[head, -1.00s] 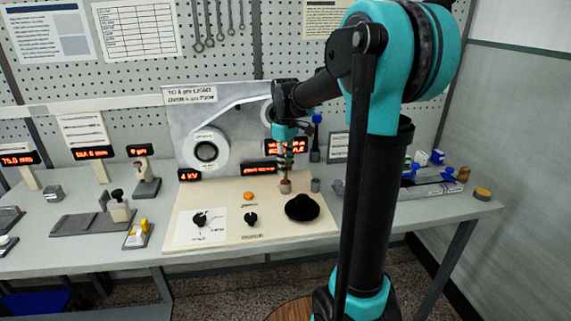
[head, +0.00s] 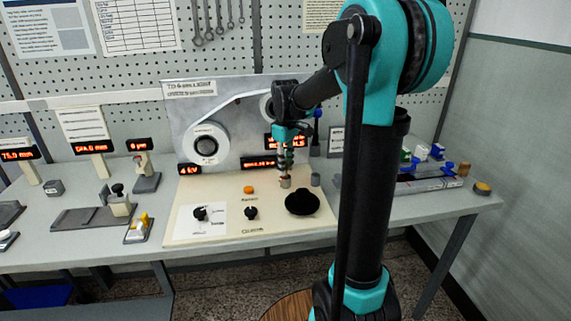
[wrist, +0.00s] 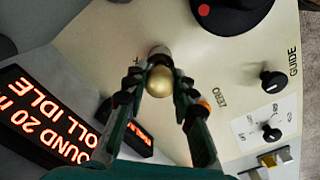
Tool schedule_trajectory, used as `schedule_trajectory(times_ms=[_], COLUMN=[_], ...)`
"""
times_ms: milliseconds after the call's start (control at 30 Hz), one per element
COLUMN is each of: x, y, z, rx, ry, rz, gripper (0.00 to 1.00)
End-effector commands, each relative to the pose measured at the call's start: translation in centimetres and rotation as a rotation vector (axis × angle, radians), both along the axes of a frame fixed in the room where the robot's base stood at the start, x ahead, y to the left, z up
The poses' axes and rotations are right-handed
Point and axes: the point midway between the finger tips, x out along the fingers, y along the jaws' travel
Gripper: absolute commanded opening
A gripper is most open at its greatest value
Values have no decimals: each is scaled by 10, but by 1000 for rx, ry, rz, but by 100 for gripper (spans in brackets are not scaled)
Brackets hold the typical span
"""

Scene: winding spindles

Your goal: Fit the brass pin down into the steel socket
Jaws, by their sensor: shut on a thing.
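My gripper (wrist: 160,94) is shut on the brass pin (wrist: 160,81), whose rounded brass end shows between the two fingertips in the wrist view. The grey steel socket (wrist: 158,53) shows just beyond the pin, partly hidden by it. In the head view my gripper (head: 285,163) points down over the steel socket (head: 285,183) on the cream panel. The pin is too small there to make out clearly. I cannot tell whether its lower end touches or enters the socket.
A grey cylinder (head: 315,180) stands just right of the socket. A large black knob (head: 302,203), an orange button (head: 249,189) and smaller black knobs (head: 251,213) are on the panel (head: 275,231). A lit display (wrist: 45,118) is close at left in the wrist view.

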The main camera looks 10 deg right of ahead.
Motion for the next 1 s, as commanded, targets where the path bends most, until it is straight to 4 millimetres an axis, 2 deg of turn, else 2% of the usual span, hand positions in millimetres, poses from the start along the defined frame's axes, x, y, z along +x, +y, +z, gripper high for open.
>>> schedule_trajectory(times_ms=[500,533,700,1000], x=[0,0,0,0], y=[0,0,0,0], z=[-12,-11,-11,-11], rx=[0,0,0,0], ry=[0,0,0,0], rz=[0,0,0,0], gripper=[0,28,49,50])
